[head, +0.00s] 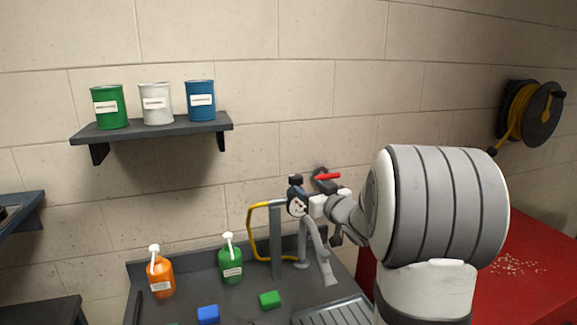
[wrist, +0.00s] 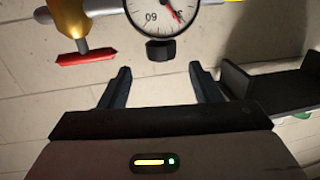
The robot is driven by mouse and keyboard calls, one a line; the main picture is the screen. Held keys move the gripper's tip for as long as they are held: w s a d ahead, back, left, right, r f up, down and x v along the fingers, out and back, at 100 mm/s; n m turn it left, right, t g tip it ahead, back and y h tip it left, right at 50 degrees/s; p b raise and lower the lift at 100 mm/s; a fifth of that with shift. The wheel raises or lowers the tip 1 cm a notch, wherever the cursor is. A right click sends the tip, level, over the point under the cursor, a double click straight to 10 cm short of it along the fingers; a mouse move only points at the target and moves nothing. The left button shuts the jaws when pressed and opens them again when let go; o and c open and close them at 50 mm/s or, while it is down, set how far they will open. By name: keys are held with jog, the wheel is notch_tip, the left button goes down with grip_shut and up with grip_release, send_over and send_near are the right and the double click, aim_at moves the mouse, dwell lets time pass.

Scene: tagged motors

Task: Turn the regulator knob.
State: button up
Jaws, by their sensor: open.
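The regulator has a round white gauge (wrist: 160,12) at the top edge of the wrist view, partly cut off. A black ribbed knob (wrist: 161,50) sits at the gauge's rim. My gripper (wrist: 160,78) is open, its two dark fingers apart on either side of the knob's line. The knob appears beyond the fingertips, with nothing visibly held. In the head view the gauge (head: 297,206) is on the regulator by the wall, with the dark knob (head: 295,181) above it. My arm comes in from the right; the gripper is hard to make out there.
A red valve handle (head: 327,176) is close to the regulator; it also shows in the wrist view (wrist: 85,57) beside a brass fitting. A yellow hose (head: 251,235) hangs left. A wall shelf (head: 150,131) holds three cans. Bottles and blocks stand on the dark bench (head: 190,269).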

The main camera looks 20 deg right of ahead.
aim_at(298, 177)
jog(key=shift+w+r+y, duration=0.2)
jog(key=shift+w+y, duration=0.1)
jog(key=shift+w, duration=0.05)
jog(key=w, duration=0.2)
jog(key=w+a+p, duration=0.1)
jog(key=w, duration=0.2)
jog(key=w+p, duration=0.1)
jog(key=w, duration=0.1)
jog(key=shift+w+a, duration=0.25)
jog(key=shift+a, duration=0.05)
jog(key=c, duration=0.9)
jog(key=shift+r+n+p, duration=0.15)
jog(key=shift+n+p, duration=0.15)
jog(key=shift+c, duration=0.3)
